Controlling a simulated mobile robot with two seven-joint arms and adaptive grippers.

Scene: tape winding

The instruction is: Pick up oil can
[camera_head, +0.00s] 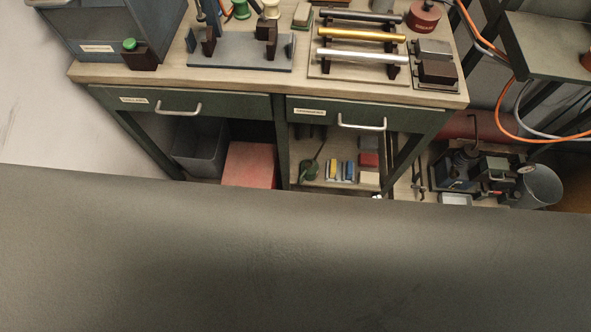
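A small green can with a thin slanting spout (308,170), which looks like the oil can, stands on the lower shelf under the workbench, below the right drawer. It is small in the picture, and its details are hard to make out. Neither of my grippers is in the camera_head view, so nothing shows near the can.
The wooden bench top (180,76) carries fixtures, metal rods (362,34) and a round red container (424,16). Two drawers with handles sit above the shelf. Colored blocks (340,171) lie right of the can. Cables hang at right. A dark surface fills the foreground.

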